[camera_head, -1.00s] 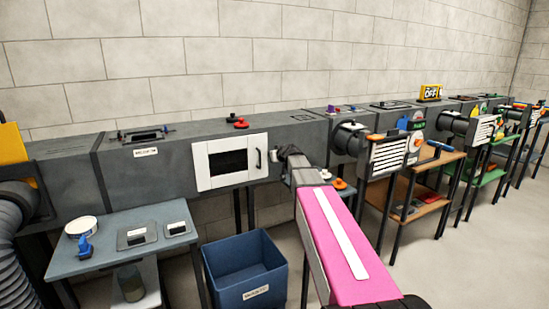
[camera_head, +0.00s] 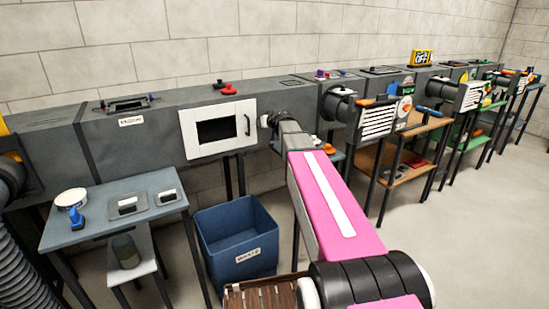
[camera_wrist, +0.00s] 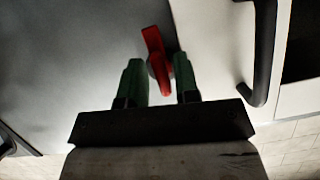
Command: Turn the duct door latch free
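The white duct door (camera_head: 190,138) is closed on the grey duct, with a dark window and a black handle (camera_head: 248,125) on its right side. In the wrist view the door (camera_wrist: 215,45) and handle (camera_wrist: 262,60) are on the right. A red latch (camera_wrist: 157,55) sits on the grey panel beside the door's edge. My gripper (camera_wrist: 160,72) is open, its green fingers on either side of the latch's lower end; contact cannot be told. In the head view my gripper (camera_head: 268,120) is just right of the door and the latch cannot be seen.
A blue bin (camera_head: 217,222) stands on the floor below the door. A blue-grey table (camera_head: 100,205) with a white roll (camera_head: 71,198) and small plates is left. A red knob (camera_head: 229,89) is on top of the duct. Duct stations continue to the right.

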